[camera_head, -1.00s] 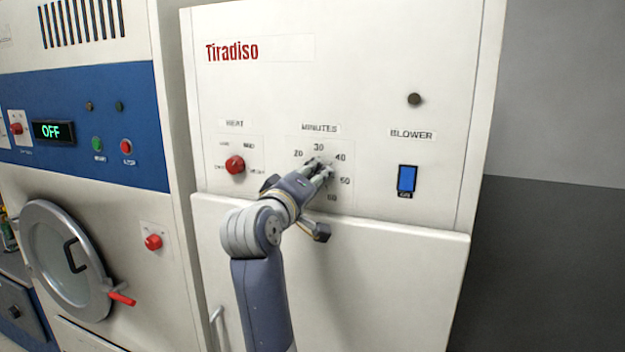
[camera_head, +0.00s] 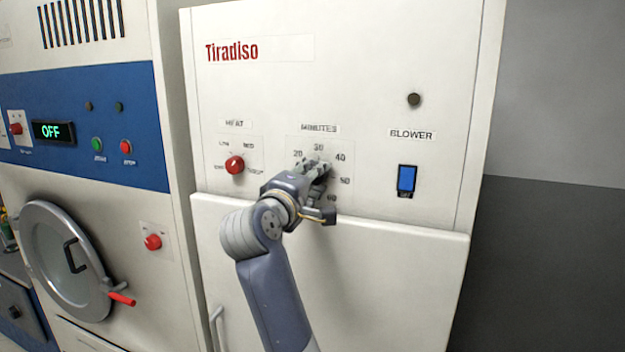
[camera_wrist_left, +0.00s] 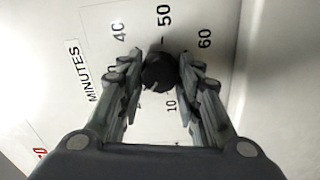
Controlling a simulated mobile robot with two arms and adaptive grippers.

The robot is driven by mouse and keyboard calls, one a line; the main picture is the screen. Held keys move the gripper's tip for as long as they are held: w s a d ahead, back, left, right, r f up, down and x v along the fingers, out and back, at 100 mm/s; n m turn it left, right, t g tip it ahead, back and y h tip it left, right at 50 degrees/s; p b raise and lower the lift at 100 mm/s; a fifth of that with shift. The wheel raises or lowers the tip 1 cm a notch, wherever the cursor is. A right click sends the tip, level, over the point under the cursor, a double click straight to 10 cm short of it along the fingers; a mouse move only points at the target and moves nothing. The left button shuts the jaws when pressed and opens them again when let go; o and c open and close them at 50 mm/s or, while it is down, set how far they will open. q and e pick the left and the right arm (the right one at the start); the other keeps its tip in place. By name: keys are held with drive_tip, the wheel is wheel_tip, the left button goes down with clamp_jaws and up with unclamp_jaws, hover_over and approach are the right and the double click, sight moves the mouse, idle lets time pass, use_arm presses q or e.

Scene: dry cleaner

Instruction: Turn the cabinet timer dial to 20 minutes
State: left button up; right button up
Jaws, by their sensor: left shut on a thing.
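The timer dial (camera_wrist_left: 158,72) is a dark round knob on the white cabinet (camera_head: 340,60), ringed by printed minute numbers under the "MINUTES" label (camera_head: 319,128). My left gripper (camera_head: 318,171) is at the dial, and its fingers hide most of it in the head view. In the left wrist view my left gripper (camera_wrist_left: 158,80) has one finger on each side of the dial and is shut on it. The 40, 50 and 60 marks show beyond the dial there. I cannot tell which number the dial points to. My right gripper is not in view.
A red heat knob (camera_head: 235,165) sits left of the timer dial, and a blue blower switch (camera_head: 407,179) sits to its right. A lower panel (camera_head: 400,270) has its top edge beneath my left arm. A machine with a round door (camera_head: 65,260) stands at the left.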

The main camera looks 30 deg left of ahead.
use_arm(q)
drive_tip(key=o, duration=1.1)
drive_tip(key=v, duration=0.7)
drive_tip(key=shift+s, duration=0.25)
drive_tip(key=shift+f, duration=0.1)
